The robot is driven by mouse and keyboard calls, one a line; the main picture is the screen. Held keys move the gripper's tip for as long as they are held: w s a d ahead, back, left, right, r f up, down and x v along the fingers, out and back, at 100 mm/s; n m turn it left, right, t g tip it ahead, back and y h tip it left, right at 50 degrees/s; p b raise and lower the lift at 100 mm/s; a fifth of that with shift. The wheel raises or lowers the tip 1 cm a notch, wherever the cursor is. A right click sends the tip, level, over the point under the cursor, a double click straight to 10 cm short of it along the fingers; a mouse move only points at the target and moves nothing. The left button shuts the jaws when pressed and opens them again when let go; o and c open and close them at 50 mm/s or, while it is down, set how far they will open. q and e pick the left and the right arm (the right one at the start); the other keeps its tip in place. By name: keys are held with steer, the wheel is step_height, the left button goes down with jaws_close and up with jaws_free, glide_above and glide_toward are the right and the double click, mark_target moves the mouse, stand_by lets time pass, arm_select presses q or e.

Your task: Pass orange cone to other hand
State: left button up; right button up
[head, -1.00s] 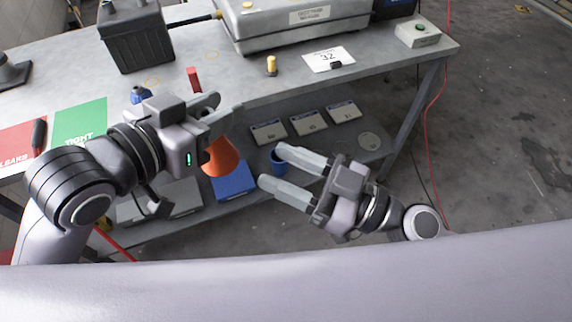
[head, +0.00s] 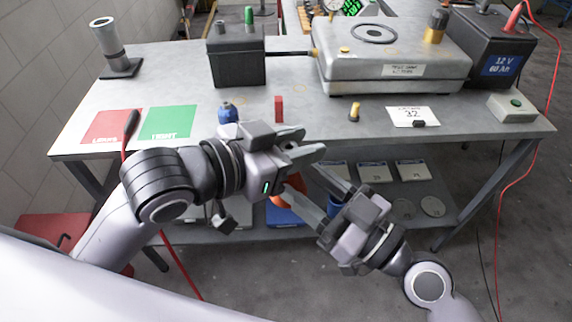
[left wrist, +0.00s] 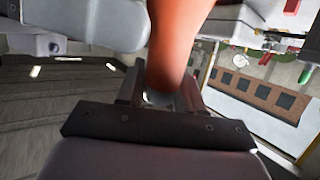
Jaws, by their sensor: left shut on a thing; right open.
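The orange cone (head: 284,204) hangs below my left gripper (head: 312,149), above the lower shelf. It is partly hidden by gripper fingers in the head view. In the left wrist view the cone (left wrist: 178,40) stands between my left gripper's jaws, which are shut on it. My right gripper (head: 306,173) is open, just below and right of the left one. Its fingers point up and left, and one passes in front of the cone. A grey finger, likely the right gripper's, shows beside the cone in the left wrist view. I cannot tell whether it touches the cone.
The grey workbench (head: 300,108) lies behind the grippers. It holds a black battery (head: 237,55), a tester case (head: 392,65), a red block (head: 278,108), a yellow-topped peg (head: 354,112) and red and green mats (head: 167,122). A lower shelf (head: 450,190) carries several flat boxes.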

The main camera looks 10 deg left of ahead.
mark_target(296, 177)
steer(key=shift+x, duration=2.3)
steer(key=c, duration=0.7)
arm_select(q)
steer(key=o, duration=1.2)
steer(key=shift+c, duration=0.2)
steer(key=shift+r, duration=0.1)
